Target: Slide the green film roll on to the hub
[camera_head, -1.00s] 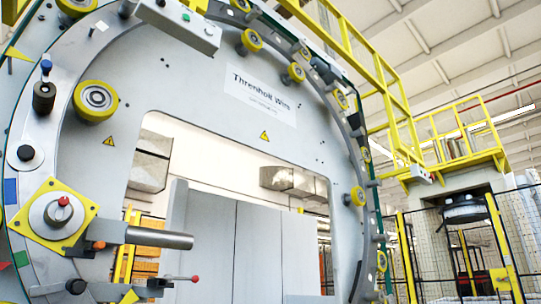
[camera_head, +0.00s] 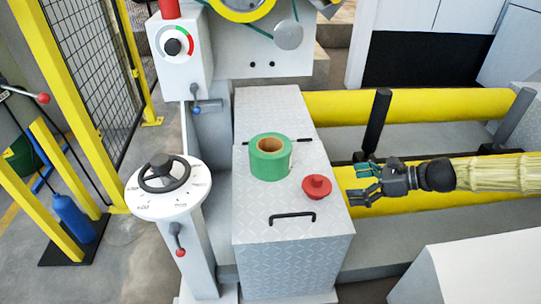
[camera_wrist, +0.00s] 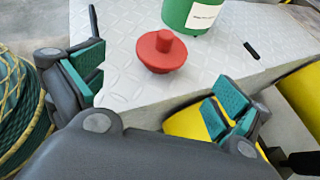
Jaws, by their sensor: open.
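The green film roll (camera_head: 271,158) stands upright on the metal box, with its brown core hole facing up. Its lower part and a white label also show at the top of the wrist view (camera_wrist: 193,14). My gripper (camera_head: 360,184) is open and empty, to the right of the box and apart from the roll. In the wrist view my gripper (camera_wrist: 157,88) has its teal finger pads spread wide. A red knobbed cap (camera_head: 317,187) lies between the roll and my gripper; it is beyond the fingers in the wrist view (camera_wrist: 163,52). I cannot make out the hub in the current views.
The patterned metal box (camera_head: 258,230) has black handles. A white handwheel pedestal (camera_head: 170,190) stands left of it, and a control box (camera_head: 178,52) behind. Yellow beams (camera_head: 345,106) and a dark post (camera_head: 377,122) lie to the right. A yellow-framed mesh fence (camera_head: 95,70) is at left.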

